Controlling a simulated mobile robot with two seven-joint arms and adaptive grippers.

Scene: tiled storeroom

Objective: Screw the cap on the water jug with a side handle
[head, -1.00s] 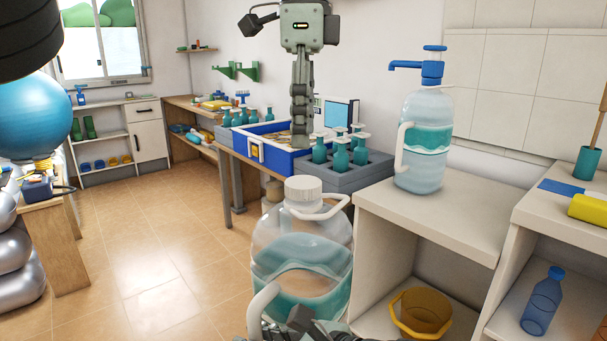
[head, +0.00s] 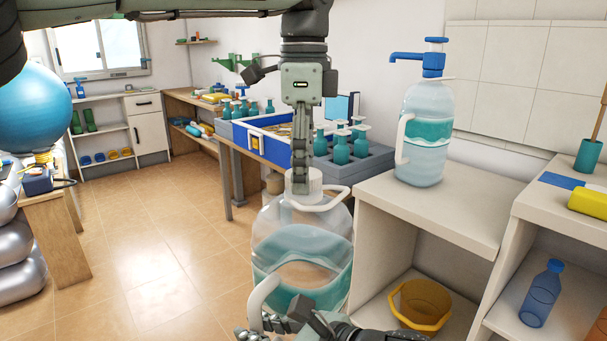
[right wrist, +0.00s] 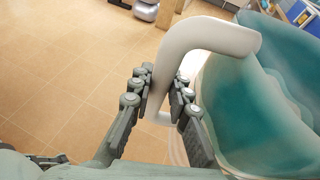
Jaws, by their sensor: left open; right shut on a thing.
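My right gripper (head: 285,328) is low at the jug's left side, shut on the white side handle (head: 262,302). The right wrist view shows its fingers (right wrist: 160,97) on both sides of the handle (right wrist: 205,37).
Another jug with a blue pump (head: 424,135) stands on the white shelf unit (head: 440,214) at right. An amber bucket (head: 420,305) is in that unit. Behind are a blue bin (head: 262,146) and a grey crate of teal bottles (head: 352,168). Tiled floor (head: 165,270) is clear at left.

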